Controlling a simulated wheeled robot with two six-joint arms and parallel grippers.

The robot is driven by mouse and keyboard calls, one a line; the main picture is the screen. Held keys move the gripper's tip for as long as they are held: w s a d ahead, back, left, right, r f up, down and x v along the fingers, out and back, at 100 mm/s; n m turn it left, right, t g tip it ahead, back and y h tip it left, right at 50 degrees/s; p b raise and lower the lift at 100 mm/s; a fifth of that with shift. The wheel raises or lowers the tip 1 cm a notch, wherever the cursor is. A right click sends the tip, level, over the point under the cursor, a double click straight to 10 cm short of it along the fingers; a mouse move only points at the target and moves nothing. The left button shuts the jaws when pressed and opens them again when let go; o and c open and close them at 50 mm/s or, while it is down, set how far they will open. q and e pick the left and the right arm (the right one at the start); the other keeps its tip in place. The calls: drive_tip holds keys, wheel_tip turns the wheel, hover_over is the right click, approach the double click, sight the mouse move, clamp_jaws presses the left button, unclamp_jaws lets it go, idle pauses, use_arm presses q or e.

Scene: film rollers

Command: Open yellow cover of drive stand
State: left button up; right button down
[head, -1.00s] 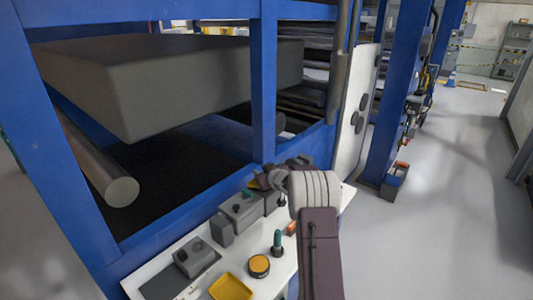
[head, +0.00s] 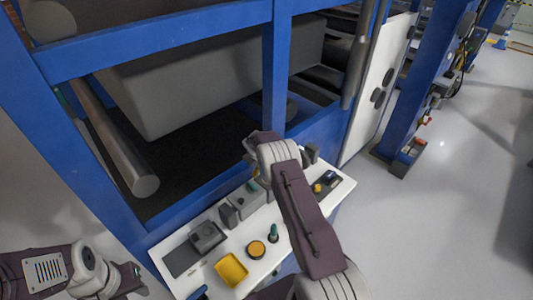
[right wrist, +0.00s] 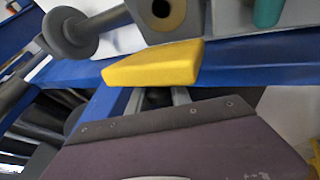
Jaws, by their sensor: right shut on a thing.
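The yellow cover (right wrist: 152,65) shows in the right wrist view as a wedge-shaped piece beneath a grey round-ended part. My right gripper (right wrist: 155,92) is shut on its near edge. In the head view my right arm reaches over the white control table, and its wrist hides the gripper and cover there. A grey box with a teal knob (head: 253,186) stands beside that spot; the teal knob also shows in the right wrist view (right wrist: 268,12). My left gripper (head: 134,275) is at the lower left, apart from the table; its fingers are unclear.
The white table (head: 282,268) carries a yellow tray (head: 231,269), an orange round button (head: 256,249), a green-topped stick (head: 273,233) and a grey lever box (head: 207,236). Blue frame posts (head: 277,75) stand behind it.

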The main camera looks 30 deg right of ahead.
drive_tip(key=shift+w+a+f+g+b, duration=0.1)
drive_tip(key=shift+w+f+g+b, duration=0.2)
drive_tip(key=shift+g+b, duration=0.35)
drive_tip(key=shift+r, duration=0.1)
drive_tip(key=c, duration=1.2)
unclamp_jaws()
drive_tip(key=shift+w, duration=0.1)
drive_tip(key=shift+c, duration=0.2)
drive_tip(key=shift+r, duration=0.1)
drive_tip(key=b+v, duration=0.1)
drive_tip(key=v, duration=0.8)
